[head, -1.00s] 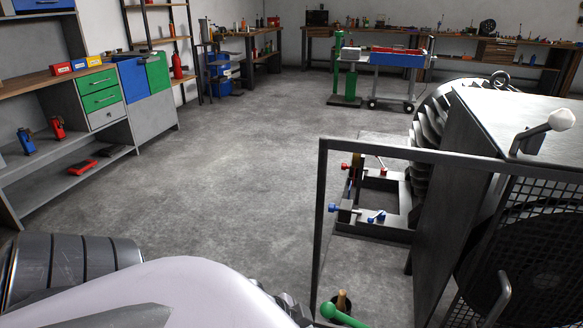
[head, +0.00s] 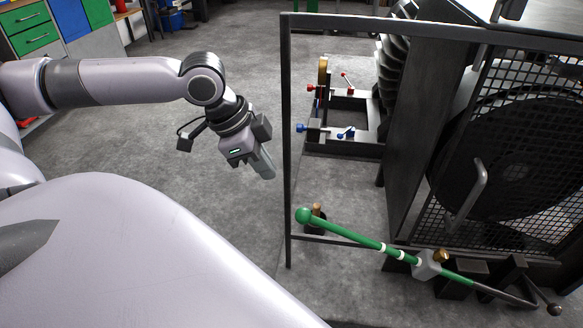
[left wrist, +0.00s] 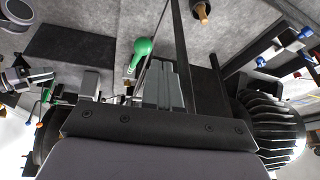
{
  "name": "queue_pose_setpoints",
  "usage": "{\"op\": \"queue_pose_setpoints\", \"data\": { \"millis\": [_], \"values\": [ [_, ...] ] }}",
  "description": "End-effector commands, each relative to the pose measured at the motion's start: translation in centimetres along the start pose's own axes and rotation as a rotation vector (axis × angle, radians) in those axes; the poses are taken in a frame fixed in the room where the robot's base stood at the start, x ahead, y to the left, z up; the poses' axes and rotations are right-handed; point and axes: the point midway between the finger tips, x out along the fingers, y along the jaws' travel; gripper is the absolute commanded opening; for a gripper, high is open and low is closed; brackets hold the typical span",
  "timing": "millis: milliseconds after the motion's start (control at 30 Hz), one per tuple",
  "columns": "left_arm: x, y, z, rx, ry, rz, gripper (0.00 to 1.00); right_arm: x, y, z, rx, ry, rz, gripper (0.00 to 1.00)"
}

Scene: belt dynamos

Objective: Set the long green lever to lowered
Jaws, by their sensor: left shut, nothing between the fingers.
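The long green lever (head: 368,241) runs from a round green knob at its upper left down to a grey pivot block and a dark rod at lower right in the head view. It slants, with the knob end higher in the picture. The knob also shows in the left wrist view (left wrist: 143,47), beyond my fingers. My left gripper (head: 265,170) is shut and empty, above and to the left of the knob, apart from it. Its shut fingers also show in the left wrist view (left wrist: 162,88). My right gripper is not in view.
A dark metal frame (head: 287,130) stands between my left gripper and the machine. Behind it are a mesh guard (head: 520,150) with a bent handle (head: 470,195) and a bracket with red and blue knobs (head: 345,147). Open floor (head: 220,220) lies left of the frame.

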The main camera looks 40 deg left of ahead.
Motion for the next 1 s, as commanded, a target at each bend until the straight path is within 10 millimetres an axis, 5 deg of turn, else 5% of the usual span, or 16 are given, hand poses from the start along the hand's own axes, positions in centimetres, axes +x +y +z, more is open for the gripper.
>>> {"op": "queue_pose_setpoints", "data": {
  "millis": [433, 1000],
  "values": [
    [-4.2, 2.4, -5.2, 0.131, -0.071, 0.065, 0.00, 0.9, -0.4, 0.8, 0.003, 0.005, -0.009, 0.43],
    [-4.4, 3.0, -5.8, 0.143, -0.078, 0.077, 0.00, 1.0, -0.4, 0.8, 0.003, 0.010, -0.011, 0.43]
  ]
}}
